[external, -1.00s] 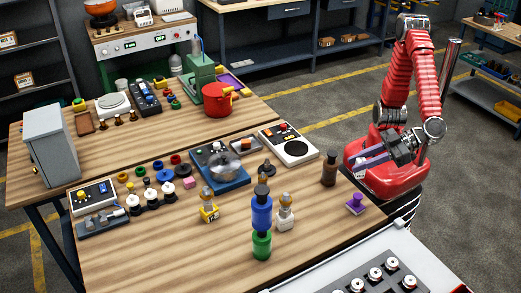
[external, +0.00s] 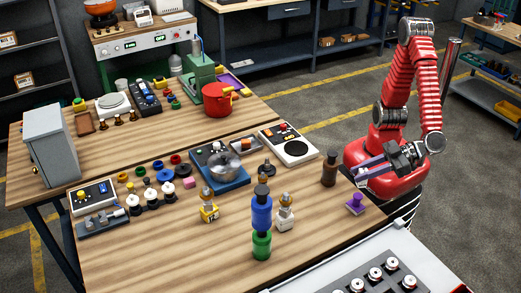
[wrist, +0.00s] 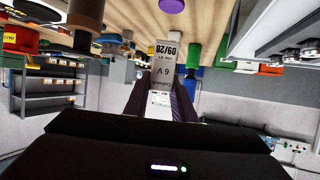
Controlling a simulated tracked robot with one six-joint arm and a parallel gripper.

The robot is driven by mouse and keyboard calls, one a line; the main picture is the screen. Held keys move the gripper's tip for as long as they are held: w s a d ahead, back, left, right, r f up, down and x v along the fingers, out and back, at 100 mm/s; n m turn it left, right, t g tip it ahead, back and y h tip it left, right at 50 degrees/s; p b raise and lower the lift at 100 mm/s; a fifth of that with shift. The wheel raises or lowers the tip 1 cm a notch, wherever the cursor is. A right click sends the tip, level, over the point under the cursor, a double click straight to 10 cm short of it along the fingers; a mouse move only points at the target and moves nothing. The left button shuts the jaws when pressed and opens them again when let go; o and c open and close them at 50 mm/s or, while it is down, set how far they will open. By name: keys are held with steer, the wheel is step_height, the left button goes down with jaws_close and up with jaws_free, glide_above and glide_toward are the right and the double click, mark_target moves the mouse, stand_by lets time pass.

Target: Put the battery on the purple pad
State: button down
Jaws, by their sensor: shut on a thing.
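A purple piece with a raised knob (external: 355,203) stands at the table's right corner, just below the gripper in the picture. A purple disc (wrist: 172,5) shows at the wrist view's top edge.
A brown bottle-like cylinder (external: 329,168) stands left of my gripper. A blue cylinder (external: 262,212) and a green one (external: 262,245) stand nearer the front. A grey tray of round parts (external: 385,272) is at the front right.

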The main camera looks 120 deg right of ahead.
mark_target(360, 183)
steer(key=shift+f, duration=0.45)
steer(key=shift+f, duration=1.9)
steer(key=c, duration=1.5)
jaws_free()
steer(key=shift+f, duration=0.1)
